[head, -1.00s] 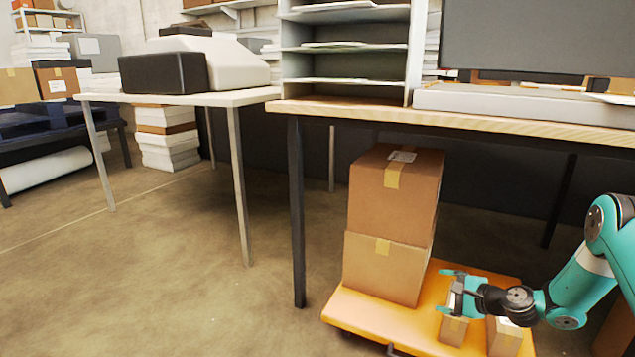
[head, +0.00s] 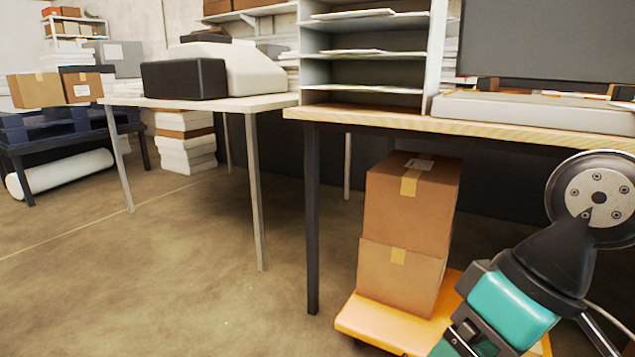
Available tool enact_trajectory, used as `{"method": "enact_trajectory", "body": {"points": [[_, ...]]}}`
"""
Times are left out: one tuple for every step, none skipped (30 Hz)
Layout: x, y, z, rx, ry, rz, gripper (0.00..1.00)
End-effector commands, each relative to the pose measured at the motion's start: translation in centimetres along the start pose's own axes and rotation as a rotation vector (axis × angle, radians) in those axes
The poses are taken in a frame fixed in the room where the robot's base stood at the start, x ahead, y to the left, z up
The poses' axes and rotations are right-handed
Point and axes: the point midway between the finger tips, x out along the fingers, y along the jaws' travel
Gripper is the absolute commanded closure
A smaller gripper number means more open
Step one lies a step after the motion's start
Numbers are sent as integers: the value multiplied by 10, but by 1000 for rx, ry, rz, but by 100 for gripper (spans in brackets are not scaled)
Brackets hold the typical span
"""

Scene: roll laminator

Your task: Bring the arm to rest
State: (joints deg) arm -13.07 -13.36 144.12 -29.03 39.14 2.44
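My arm (head: 510,300) fills the lower right of the head view, large and close to the camera. Its teal and black links run down past the bottom edge. My gripper's fingers do not show in the frame, so what they hold, if anything, is hidden. Part of the orange cart (head: 375,323) and the floor in front of it are covered by my arm.
Two stacked cardboard boxes (head: 405,235) stand on the cart under the wooden-topped table (head: 480,124). A white and black machine (head: 250,72) sits on the white table (head: 225,103) at the left. The floor (head: 150,290) at the lower left is clear.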

Motion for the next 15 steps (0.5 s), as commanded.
{"method": "enact_trajectory", "body": {"points": [[-2,-7,15,-45,-15,13,15],[-4,-9,23,-70,-26,22,15],[-14,-14,26,-85,-35,26,15],[-25,-17,21,-78,-34,25,15],[-31,-19,19,-76,-35,24,15],[-39,-22,17,-75,-35,24,15],[-45,-24,16,-74,-35,24,15],[-52,-26,14,-74,-34,23,15],[-61,-29,12,-74,-34,23,15],[-68,-32,10,-73,-34,23,15],[-75,-34,8,-73,-33,23,15],[-86,-38,6,-73,-33,23,15],[-95,-41,3,-73,-33,23,15],[-104,-44,1,-72,-33,23,15],[-117,-49,-2,-72,-32,23,15]]}}
